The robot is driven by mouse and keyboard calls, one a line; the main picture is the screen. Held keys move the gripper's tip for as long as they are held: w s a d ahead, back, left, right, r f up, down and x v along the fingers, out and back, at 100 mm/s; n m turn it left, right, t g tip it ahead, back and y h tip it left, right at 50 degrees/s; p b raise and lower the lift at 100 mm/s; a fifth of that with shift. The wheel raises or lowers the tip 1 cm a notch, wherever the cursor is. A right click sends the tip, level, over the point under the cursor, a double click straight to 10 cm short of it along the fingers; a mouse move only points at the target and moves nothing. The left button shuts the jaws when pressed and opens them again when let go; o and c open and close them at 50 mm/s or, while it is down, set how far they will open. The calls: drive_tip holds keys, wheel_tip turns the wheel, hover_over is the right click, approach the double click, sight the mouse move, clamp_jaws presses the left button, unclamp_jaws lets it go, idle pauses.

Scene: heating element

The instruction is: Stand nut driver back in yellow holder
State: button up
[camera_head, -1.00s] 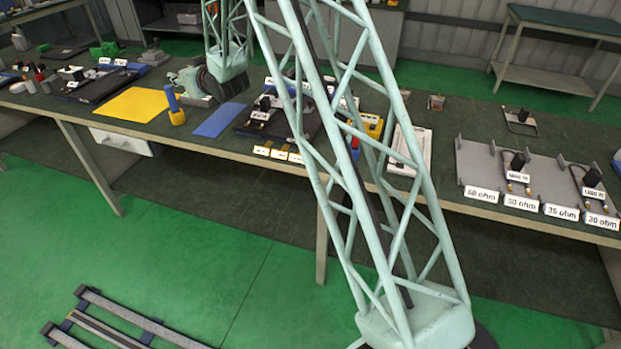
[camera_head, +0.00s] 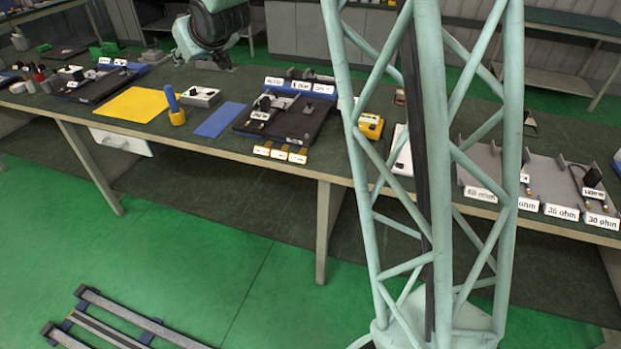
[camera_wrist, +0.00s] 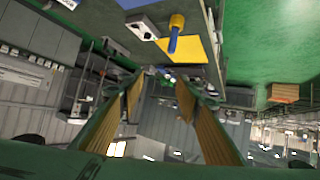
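The nut driver (camera_head: 171,99) shows as a blue handle standing nearly upright in the small yellow holder (camera_head: 177,118) near the table's front edge. Its lower part is hidden by the holder. In the wrist view, the blue handle (camera_wrist: 173,42) and the yellow holder (camera_wrist: 177,20) are near the top, beyond my fingertips. My gripper (camera_wrist: 158,93) is open, with nothing between its two fingers. It is apart from the nut driver. In the head view, the end of my arm is above the back of the table, and the fingers cannot be made out.
A yellow sheet (camera_head: 131,104) lies left of the holder and a blue sheet (camera_head: 219,120) right of it. A grey box (camera_head: 201,97) stands just behind. A dark board with devices (camera_head: 300,122) is farther right.

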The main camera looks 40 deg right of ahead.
drive_tip(key=s+r+m+g, duration=0.1)
drive_tip(key=s+r+g, duration=0.15)
drive_tip(key=s, duration=1.35)
drive_tip(key=s+r+g, duration=0.2)
drive_tip(key=s+r, duration=0.2)
drive_tip(key=s, duration=1.2)
drive_tip(key=s+a+f+g, duration=0.2)
drive_tip(key=s, duration=1.4)
drive_tip(key=s+a+f+g, duration=0.2)
drive_tip(key=s, duration=1.3)
drive_tip(key=shift+s, duration=0.4)
drive_tip(key=shift+a, duration=0.1)
drive_tip(key=shift+f, duration=0.15)
drive_tip(key=shift+f+b, duration=0.65)
drive_tip(key=shift+b, duration=0.15)
drive_tip(key=shift+r, duration=0.1)
